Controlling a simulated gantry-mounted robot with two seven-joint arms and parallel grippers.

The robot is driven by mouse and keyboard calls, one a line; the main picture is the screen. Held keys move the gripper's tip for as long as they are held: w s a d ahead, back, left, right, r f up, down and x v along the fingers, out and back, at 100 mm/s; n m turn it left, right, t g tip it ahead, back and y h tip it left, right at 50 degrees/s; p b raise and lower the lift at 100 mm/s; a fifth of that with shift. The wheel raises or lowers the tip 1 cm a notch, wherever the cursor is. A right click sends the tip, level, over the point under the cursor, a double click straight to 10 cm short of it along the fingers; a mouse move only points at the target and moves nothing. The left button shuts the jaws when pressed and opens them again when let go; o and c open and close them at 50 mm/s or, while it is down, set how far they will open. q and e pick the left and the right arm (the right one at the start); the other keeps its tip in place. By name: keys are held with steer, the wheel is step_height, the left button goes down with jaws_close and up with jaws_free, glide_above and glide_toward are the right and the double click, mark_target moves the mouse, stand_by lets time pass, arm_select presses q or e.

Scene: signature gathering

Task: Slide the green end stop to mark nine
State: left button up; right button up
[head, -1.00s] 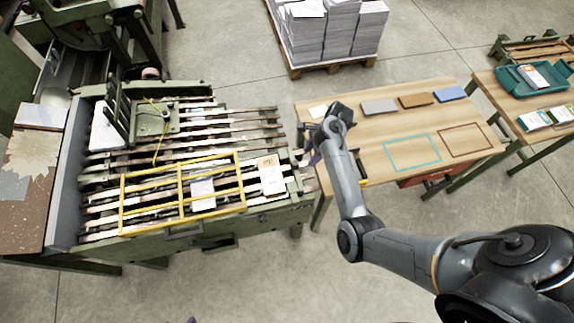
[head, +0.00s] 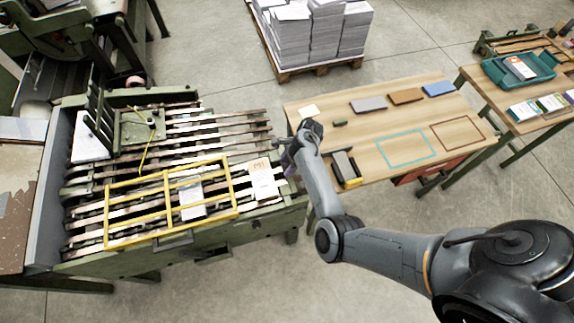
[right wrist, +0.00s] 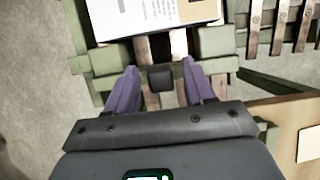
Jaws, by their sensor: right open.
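In the right wrist view, green blocks (right wrist: 216,42) sit on both sides of metal rails at the end of the feed bed, with a dark knob (right wrist: 160,78) between them. They look like parts of the end stop, but I cannot tell for certain. My right gripper (right wrist: 160,84) is open, its purple fingers on either side of the dark knob, apart from it. In the head view the right gripper (head: 284,158) is at the right end of the slatted green machine (head: 230,238). No mark numbers are readable. My left gripper is out of view.
A white printed sheet (head: 262,180) lies just left of the gripper, beside a yellow guard frame (head: 140,217). A wooden table (head: 365,130) to the right holds coloured blocks and a grey-yellow item (head: 345,168). A paper stack (head: 325,35) stands behind.

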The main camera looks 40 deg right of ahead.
steer(key=shift+a+f, duration=0.1)
steer(key=shift+f, duration=0.05)
jaws_close()
steer(key=s+d+p, duration=0.2)
steer(key=d, duration=0.3)
steer(key=shift+s+d, duration=0.2)
steer(key=shift+d, duration=0.2)
